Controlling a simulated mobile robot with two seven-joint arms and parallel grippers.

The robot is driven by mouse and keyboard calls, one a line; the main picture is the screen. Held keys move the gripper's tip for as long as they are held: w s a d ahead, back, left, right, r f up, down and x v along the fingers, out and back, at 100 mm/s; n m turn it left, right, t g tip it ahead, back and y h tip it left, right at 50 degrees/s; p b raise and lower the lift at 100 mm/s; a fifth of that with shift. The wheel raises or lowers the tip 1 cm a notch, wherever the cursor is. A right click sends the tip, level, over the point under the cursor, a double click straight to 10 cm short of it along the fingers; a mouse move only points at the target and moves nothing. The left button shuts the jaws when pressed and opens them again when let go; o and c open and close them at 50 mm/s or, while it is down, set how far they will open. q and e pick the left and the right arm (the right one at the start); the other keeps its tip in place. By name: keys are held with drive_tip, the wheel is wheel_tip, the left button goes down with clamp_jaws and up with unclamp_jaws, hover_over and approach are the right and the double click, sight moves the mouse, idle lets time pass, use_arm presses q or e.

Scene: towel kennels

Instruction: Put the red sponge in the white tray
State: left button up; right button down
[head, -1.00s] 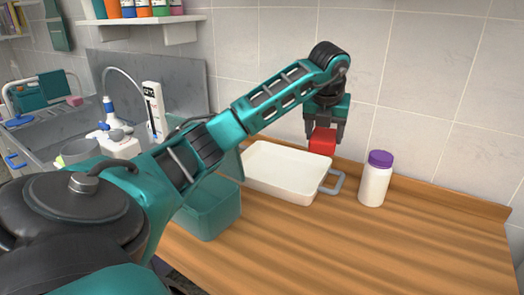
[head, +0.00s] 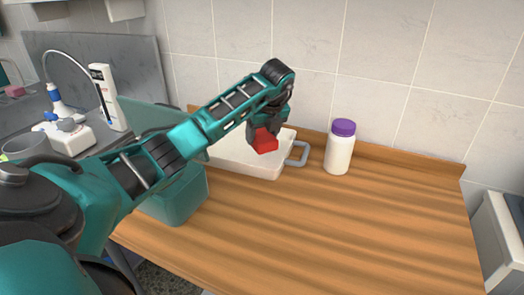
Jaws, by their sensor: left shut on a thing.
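The red sponge (head: 265,141) is held between the fingers of my left gripper (head: 263,128), which is shut on it. The white tray (head: 240,167) stands on the wooden counter and has a grey handle on its right side. In the head view the sponge appears over the right part of the tray. I cannot tell whether it touches the tray floor. My left arm crosses in front of the tray's left part and hides some of it. My right gripper is not in view.
A white bottle with a purple lid (head: 340,147) stands just right of the tray. A teal bin (head: 178,198) stands at its front left. A sink area with a spray bottle (head: 58,102) is at the far left. The wooden counter (head: 350,225) is clear in front and right.

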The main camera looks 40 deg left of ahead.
use_arm(q)
drive_tip(key=shift+f, duration=2.9)
drive_tip(key=shift+f, duration=0.1)
drive_tip(key=o, duration=0.9)
drive_tip(key=shift+o, duration=0.2)
drive_tip(key=shift+d+r, duration=0.1)
drive_tip(key=shift+r, duration=0.3)
drive_tip(key=v, duration=1.1)
drive_tip(key=shift+r, duration=0.2)
drive_tip(key=shift+s+d, duration=0.1)
drive_tip(key=shift+d, duration=0.05)
